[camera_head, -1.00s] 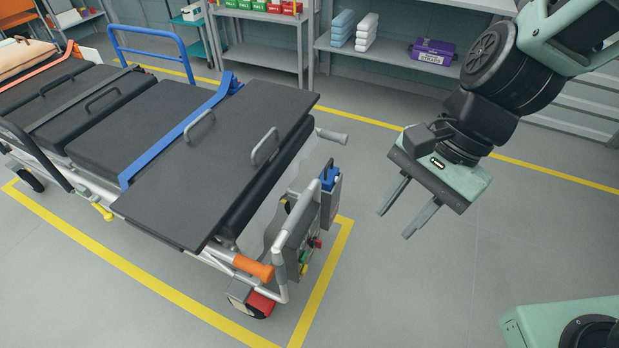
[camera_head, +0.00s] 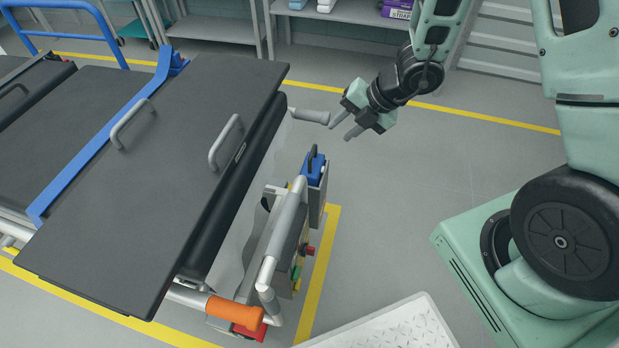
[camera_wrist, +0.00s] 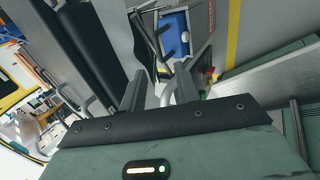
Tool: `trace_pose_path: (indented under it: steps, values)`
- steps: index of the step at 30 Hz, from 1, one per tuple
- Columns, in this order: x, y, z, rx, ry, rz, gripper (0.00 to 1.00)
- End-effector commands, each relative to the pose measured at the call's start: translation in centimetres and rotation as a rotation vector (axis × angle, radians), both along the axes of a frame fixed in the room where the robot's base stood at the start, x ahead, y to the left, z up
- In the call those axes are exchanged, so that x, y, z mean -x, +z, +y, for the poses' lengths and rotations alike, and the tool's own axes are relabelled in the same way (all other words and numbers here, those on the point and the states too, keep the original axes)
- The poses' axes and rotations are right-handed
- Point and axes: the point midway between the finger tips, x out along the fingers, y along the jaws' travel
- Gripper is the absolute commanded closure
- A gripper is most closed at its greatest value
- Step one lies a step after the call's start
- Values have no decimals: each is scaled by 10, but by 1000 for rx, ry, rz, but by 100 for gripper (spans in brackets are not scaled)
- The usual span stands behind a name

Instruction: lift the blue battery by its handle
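The blue battery (camera_head: 313,172) sits upright in a grey holder (camera_head: 317,198) at the end of the stretcher. Its dark handle (camera_head: 313,156) stands up from its top. My gripper (camera_head: 340,132) is above and a little to the right of the battery, apart from it, with its fingers spread and nothing between them. In the wrist view the blue battery (camera_wrist: 173,34) shows at the top, beyond the open fingertips (camera_wrist: 158,85), with its handle across its face. The battery's lower part is hidden in the holder.
The stretcher (camera_head: 150,170) with its dark top fills the left. A grey push handle (camera_head: 309,116) sticks out near my gripper. A bent grey rail (camera_head: 285,232) stands beside the holder. Shelves (camera_head: 335,22) are at the back. Floor to the right of the holder is clear.

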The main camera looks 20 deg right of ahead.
Motion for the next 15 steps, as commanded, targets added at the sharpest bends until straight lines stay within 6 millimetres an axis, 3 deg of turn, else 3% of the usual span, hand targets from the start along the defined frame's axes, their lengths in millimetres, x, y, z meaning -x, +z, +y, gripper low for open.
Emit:
trace_pose_path:
  steps: [1, 7, 15]
  values:
    - [-3, -14, 6, 0, 6, 1, 68]
    - [-16, -45, 23, 2, 6, 1, 68]
    - [-25, -62, 34, 1, 6, -3, 68]
